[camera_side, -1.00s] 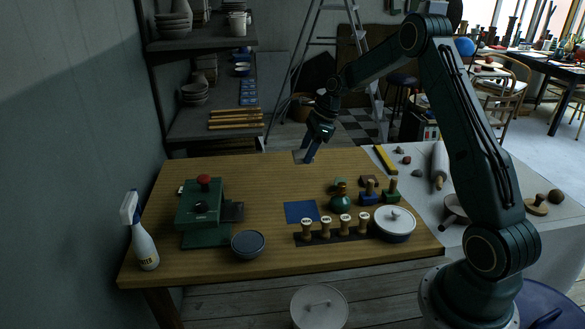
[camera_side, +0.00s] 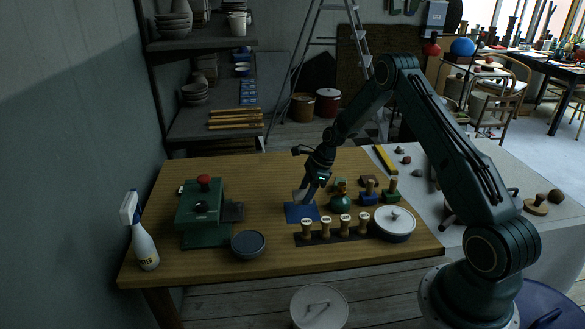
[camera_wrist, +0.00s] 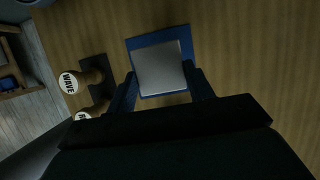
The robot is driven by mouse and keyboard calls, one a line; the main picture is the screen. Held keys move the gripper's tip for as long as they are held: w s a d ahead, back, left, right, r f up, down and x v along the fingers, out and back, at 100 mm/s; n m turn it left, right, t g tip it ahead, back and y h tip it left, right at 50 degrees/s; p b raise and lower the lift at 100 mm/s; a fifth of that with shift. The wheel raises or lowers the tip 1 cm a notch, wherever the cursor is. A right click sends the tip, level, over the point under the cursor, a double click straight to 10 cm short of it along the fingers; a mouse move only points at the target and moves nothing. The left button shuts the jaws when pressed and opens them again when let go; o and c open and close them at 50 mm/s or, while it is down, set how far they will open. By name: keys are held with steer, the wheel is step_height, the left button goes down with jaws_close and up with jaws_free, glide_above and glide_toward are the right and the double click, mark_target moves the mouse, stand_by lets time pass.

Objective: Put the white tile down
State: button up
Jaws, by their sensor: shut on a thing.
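My gripper (camera_side: 306,194) is shut on the white tile (camera_wrist: 161,68). In the wrist view the tile is a pale grey-white square between the two fingers, over the blue square mat (camera_wrist: 134,42). The mat (camera_side: 293,212) lies on the wooden table in the side view, and the tile (camera_side: 298,196) shows there as a small pale patch at the fingertips. A blue border of the mat shows around parts of the tile. I cannot tell whether the tile touches the mat or hangs just above it.
A rack of wooden stamps (camera_side: 325,227) stands in front of the mat. A green press (camera_side: 203,213) and a dark bowl (camera_side: 248,243) are left. The table behind is clear.

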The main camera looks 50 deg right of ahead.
mark_target(306, 211)
steer(key=shift+f, duration=2.45)
steer(key=shift+f, duration=0.1)
steer(key=o, duration=1)
steer(key=v, duration=1.2)
